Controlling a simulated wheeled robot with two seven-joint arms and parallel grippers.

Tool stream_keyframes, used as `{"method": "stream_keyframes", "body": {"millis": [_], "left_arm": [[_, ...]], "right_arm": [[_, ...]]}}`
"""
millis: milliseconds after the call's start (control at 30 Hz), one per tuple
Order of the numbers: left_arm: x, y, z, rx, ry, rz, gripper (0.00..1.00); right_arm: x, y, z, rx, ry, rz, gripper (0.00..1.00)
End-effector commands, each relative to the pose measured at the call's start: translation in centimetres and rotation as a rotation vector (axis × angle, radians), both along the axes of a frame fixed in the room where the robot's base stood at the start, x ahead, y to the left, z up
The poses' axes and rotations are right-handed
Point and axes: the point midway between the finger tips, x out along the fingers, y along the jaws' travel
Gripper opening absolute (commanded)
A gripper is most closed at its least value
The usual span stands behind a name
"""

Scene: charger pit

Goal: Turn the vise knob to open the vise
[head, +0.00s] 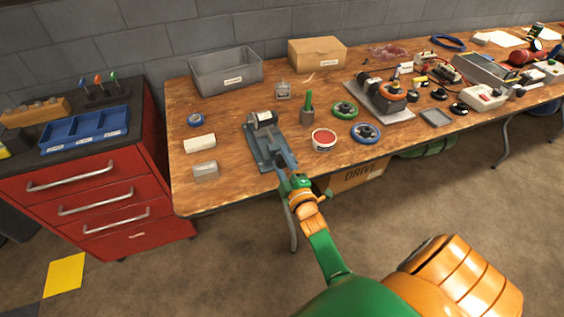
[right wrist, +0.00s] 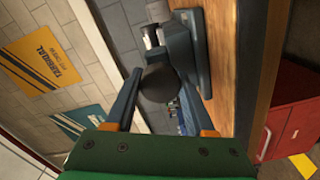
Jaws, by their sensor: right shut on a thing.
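The blue-grey vise (head: 265,142) stands near the front edge of the wooden workbench, with a cylindrical part held at its far end. In the right wrist view the vise (right wrist: 193,50) extends away from the gripper. The dark round vise knob (right wrist: 160,83) sits between the two fingers of my right gripper (right wrist: 156,90), which is shut on it. In the head view my right gripper (head: 287,170) is at the vise's near end and hides the knob. My left gripper is not in view.
The workbench (head: 232,185) holds a grey bin (head: 226,71), a cardboard box (head: 317,54), a red-topped tin (head: 324,139) and several tools and parts to the right. A red drawer cabinet (head: 95,190) stands at the left. Open floor lies in front of the bench.

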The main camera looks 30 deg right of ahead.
Motion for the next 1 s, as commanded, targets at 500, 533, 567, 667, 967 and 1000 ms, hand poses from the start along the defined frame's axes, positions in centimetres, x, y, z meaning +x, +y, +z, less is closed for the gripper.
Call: {"method": "stream_keyframes", "body": {"millis": [500, 533, 567, 667, 967, 1000], "left_arm": [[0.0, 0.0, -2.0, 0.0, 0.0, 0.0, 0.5], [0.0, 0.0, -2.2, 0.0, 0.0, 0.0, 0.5], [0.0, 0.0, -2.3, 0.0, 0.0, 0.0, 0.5], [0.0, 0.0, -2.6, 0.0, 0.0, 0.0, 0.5], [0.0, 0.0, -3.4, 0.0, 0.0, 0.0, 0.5], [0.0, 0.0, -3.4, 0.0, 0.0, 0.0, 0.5]], "right_arm": [[0.0, 0.0, -0.4, -0.47, 0.114, -0.001, 0.0], [0.0, 0.0, -0.4, -0.495, 0.12, -0.001, 0.0], [0.0, 0.0, -0.4, -0.521, 0.127, -0.001, 0.0], [0.0, 0.0, -0.4, -0.602, 0.146, 0.0, 0.0], [0.0, 0.0, -0.4, -0.782, 0.189, 0.0, 0.0], [0.0, 0.0, -0.4, -0.799, 0.194, 0.0, 0.0]]}}
